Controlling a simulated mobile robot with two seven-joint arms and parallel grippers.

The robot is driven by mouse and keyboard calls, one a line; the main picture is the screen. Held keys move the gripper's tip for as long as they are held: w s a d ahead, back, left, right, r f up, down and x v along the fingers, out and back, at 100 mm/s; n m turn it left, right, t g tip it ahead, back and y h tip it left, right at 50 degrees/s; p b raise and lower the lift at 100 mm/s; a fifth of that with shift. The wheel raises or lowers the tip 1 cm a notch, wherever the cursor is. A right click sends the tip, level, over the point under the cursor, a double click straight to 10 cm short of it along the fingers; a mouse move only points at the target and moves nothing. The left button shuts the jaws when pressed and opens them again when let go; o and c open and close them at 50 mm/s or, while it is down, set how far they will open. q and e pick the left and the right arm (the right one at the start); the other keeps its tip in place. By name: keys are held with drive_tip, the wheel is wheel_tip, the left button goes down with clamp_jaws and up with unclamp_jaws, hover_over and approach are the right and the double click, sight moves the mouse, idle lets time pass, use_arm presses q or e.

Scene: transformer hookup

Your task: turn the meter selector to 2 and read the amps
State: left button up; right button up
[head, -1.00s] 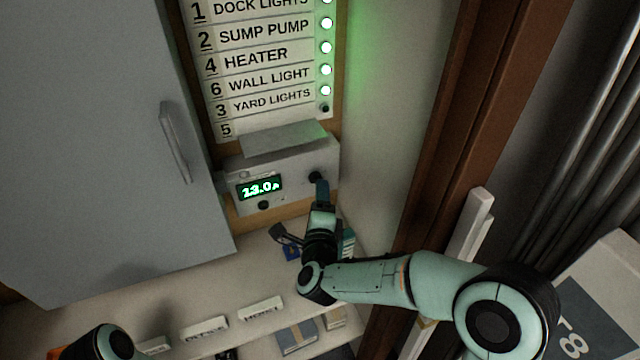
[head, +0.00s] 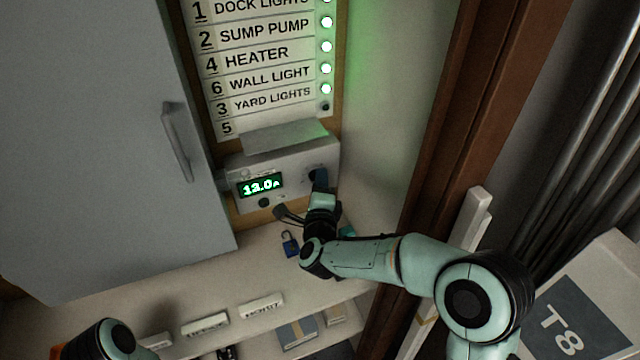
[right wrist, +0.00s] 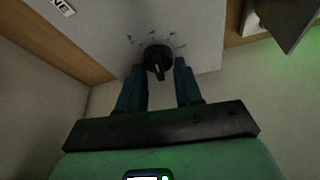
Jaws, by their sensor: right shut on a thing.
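The meter (head: 235,172) is a pale box under the label board. Its lit green display (head: 260,186) appears to read 13.0 A. The selector (right wrist: 157,57) is a round black knob with a pointer, ringed by small marks too blurred to read. My right gripper (head: 319,180) is at the knob, which it mostly hides in the head view. In the right wrist view, the blue fingers of the right gripper (right wrist: 160,68) stand on either side of the knob, shut on it. My left gripper is out of view.
A board (head: 262,70) above lists numbered circuits with several green lamps. A grey cabinet door (head: 90,140) stands left. A blue padlock (head: 289,244) lies on the shelf (head: 240,270) below. A brown post (head: 440,130) and a T8 box (head: 565,320) are at right.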

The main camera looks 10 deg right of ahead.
use_arm(q)
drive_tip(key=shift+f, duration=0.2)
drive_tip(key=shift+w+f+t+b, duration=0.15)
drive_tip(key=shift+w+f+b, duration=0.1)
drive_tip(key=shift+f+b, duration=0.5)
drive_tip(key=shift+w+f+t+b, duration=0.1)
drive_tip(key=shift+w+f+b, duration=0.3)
drive_tip(key=shift+b, duration=0.55)
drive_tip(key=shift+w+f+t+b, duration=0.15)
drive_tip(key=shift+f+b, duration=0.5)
drive_tip(key=shift+b, duration=0.2)
use_arm(e)
drive_tip(key=shift+m+g+y, duration=0.5)
drive_tip(key=shift+m, duration=1)
drive_tip(key=shift+m+g+y, duration=0.5)
drive_tip(key=shift+m, duration=1)
drive_tip(key=o, duration=1)
drive_tip(key=shift+o, duration=0.2)
drive_tip(key=shift+r, duration=0.1)
